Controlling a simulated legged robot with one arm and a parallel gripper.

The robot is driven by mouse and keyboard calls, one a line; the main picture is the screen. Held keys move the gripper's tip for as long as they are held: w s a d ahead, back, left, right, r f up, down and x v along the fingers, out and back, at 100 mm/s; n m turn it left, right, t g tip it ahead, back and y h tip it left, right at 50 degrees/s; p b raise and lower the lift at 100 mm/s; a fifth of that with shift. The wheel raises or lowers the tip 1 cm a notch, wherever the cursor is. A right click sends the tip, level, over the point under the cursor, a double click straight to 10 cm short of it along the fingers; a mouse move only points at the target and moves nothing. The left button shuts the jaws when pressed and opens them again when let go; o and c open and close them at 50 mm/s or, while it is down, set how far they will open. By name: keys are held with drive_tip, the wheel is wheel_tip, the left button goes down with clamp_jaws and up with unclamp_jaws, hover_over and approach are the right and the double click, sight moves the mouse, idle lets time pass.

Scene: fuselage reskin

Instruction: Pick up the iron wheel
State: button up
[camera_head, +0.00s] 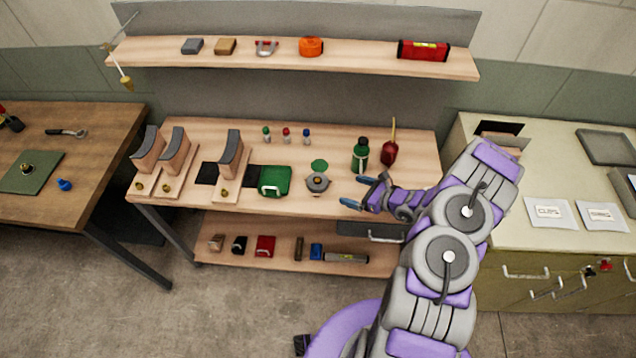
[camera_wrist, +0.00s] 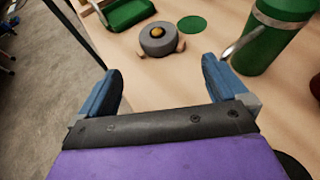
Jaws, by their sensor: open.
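A grey round wheel-like piece (camera_head: 317,184) with an orange-brown centre, which I take for the iron wheel, sits on the workbench near its front edge. In the wrist view the grey wheel (camera_wrist: 158,41) lies just beyond the fingertips, roughly between their lines, with small tan pieces at its sides. My gripper (camera_head: 357,192) is to the right of the wheel, pointing left toward it. In the wrist view my gripper (camera_wrist: 161,68) has its two blue fingers wide apart with nothing between them. The wheel is apart from both fingers.
A green bottle (camera_head: 360,157) and a red can (camera_head: 389,153) stand behind my gripper. A flat green disc (camera_head: 319,165) lies behind the wheel. A green box-like piece (camera_head: 274,181) is left of it. A shelf (camera_head: 360,53) runs above the bench.

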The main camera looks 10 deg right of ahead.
sight(320, 181)
drive_tip(key=b+x, duration=0.1)
drive_tip(key=x, duration=1.3)
drive_tip(key=shift+a+b, duration=0.3)
drive_tip(key=shift+c, duration=0.5)
drive_tip(key=c, duration=1.3)
drive_tip(key=shift+w+r, duration=0.1)
